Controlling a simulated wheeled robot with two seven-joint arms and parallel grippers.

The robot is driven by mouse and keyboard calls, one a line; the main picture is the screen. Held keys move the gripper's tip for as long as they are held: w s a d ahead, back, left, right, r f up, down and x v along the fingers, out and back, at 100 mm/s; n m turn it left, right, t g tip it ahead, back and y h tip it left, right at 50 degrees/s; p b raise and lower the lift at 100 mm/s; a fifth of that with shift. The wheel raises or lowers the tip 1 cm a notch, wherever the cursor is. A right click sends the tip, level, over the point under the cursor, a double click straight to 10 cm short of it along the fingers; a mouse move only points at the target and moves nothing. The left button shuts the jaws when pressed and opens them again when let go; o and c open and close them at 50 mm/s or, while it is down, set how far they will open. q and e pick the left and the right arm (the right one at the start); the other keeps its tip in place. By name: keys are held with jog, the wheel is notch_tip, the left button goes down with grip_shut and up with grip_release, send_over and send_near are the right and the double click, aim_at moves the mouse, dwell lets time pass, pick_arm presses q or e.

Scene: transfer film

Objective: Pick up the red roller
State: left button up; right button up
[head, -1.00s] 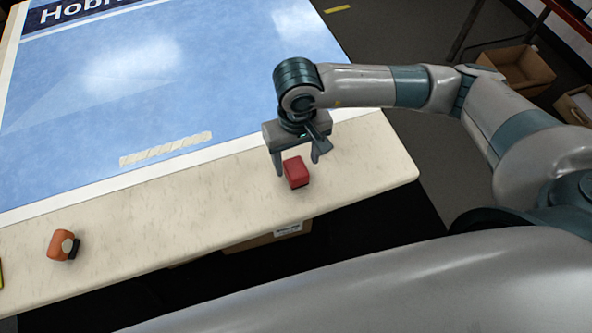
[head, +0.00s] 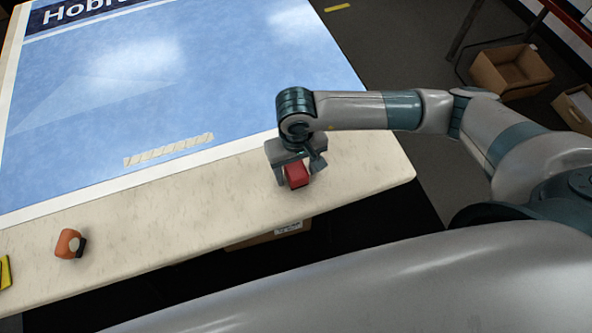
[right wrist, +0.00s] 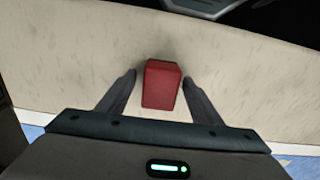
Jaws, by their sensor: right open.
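The red roller (head: 297,174) is a small red block on the pale table edge, right of the middle in the head view. In the right wrist view the red roller (right wrist: 161,84) lies between the two fingers, with a small gap on each side. My right gripper (head: 294,182) is open and low over the roller, its fingers on either side of it. It also shows in the right wrist view (right wrist: 159,80). My left gripper is not in view.
An orange object (head: 68,244) with a dark end lies on the table at left. A blue printed sheet (head: 190,90) covers much of the table (head: 160,215), with a translucent strip (head: 168,150) on it. The table's front edge is close to the roller.

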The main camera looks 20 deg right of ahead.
jog(key=shift+c, duration=0.3)
jog(key=c, duration=1.2)
jog(key=shift+r, duration=0.15)
